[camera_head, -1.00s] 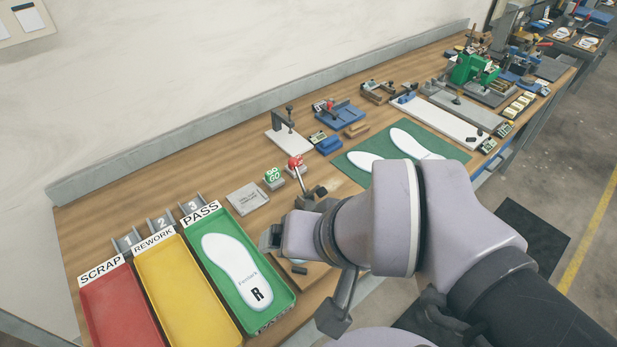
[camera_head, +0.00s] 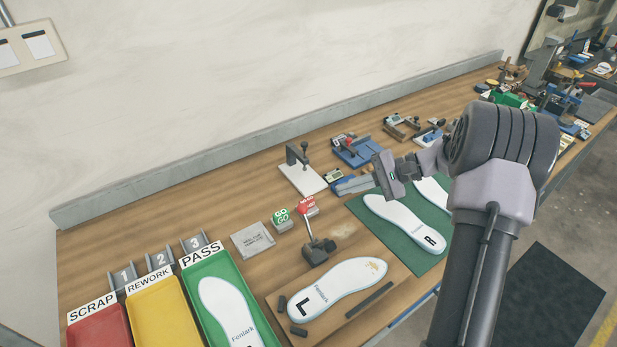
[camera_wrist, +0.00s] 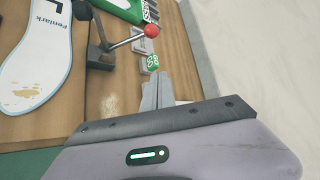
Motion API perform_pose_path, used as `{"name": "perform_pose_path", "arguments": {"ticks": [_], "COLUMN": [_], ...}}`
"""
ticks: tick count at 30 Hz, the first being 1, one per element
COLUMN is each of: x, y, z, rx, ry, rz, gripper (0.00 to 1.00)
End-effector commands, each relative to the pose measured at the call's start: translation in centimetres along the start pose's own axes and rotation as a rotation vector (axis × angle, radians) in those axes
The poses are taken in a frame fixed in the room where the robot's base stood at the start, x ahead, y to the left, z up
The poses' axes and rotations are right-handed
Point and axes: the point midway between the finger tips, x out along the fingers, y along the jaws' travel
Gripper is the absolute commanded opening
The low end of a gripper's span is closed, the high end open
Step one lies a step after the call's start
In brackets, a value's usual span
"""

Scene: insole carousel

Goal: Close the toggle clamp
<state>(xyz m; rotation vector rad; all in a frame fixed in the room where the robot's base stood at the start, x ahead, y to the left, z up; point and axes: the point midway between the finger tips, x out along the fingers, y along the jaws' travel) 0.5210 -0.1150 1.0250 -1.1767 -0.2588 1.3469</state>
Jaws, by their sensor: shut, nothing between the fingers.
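The toggle clamp (camera_head: 318,250) has a dark base on the wooden board, beside the insole marked L (camera_head: 338,290). Its metal lever rises and leans back away from the insole. The red ball knob (camera_wrist: 151,31) at the lever's end shows clearly in the wrist view, with the clamp base (camera_wrist: 98,56) to its left. In the head view the knob overlaps a red NO-GO block (camera_head: 307,205). My gripper (camera_head: 342,187) is shut and empty, above the bench to the right of the clamp and apart from it. Its fingertips (camera_wrist: 158,77) point toward the block side in the wrist view.
A green GO block (camera_head: 282,217) and a grey plate (camera_head: 253,240) lie left of the clamp. A clamp stand on a white base (camera_head: 300,178) is behind. A green mat (camera_head: 405,240) with insoles lies right. SCRAP, REWORK and PASS trays (camera_head: 222,265) stand left.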

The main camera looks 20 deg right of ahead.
Motion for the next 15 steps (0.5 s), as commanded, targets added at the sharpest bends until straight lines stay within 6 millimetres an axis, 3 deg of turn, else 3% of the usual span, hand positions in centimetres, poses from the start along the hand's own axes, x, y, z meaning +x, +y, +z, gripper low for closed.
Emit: {"name": "perform_pose_path", "arguments": {"ticks": [5, 15], "x": [1.6, 9.1], "y": [0.4, 0.5], "z": [-0.6, -0.5], "rx": [0.003, 0.005], "ry": [-0.004, -0.006], "rz": [-0.018, -0.013], "gripper": [0.0, 0.0]}}
